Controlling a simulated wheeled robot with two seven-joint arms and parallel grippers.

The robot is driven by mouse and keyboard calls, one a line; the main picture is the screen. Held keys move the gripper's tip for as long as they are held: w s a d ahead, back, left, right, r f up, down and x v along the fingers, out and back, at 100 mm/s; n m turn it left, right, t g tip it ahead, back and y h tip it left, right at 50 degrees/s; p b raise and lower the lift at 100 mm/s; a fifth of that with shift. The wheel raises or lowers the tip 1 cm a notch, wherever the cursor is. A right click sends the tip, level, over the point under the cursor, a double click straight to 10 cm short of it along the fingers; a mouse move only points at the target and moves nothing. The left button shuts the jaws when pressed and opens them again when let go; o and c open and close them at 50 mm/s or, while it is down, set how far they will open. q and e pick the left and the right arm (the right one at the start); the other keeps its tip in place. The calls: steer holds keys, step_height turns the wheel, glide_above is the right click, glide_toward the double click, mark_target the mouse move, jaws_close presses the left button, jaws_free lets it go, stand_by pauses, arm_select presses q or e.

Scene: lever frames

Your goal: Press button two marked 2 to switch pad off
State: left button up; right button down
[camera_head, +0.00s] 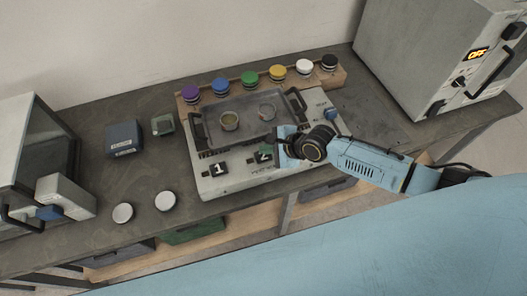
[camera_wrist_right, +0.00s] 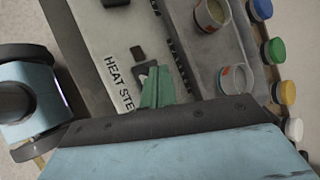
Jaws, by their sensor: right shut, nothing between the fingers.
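The pad device (camera_head: 235,185) is a pale box on the bench with a grey tray on top. Button one (camera_head: 219,168) is a dark square marked 1 on its front. Button two (camera_head: 263,153), marked 2, is to its right, partly covered by my right gripper (camera_head: 272,152). In the right wrist view the shut green fingers (camera_wrist_right: 156,88) are at a dark button block beside the "HEAT STE…" label, and hide part of it. I cannot tell whether they touch or press it. My left gripper is not in view.
Two small jars (camera_head: 229,121) stand on the tray. A row of coloured caps (camera_head: 249,77) lies behind. A blue knob (camera_head: 331,115) is at the pad's right. An oven (camera_head: 420,60) reading OFF stands at right, a glass-fronted box at left (camera_head: 60,190). White discs (camera_head: 165,201) lie in front.

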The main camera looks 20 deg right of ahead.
mark_target(267, 157)
step_height(267, 157, up, 4)
steer(key=p, duration=0.5)
steer(key=shift+r, duration=1)
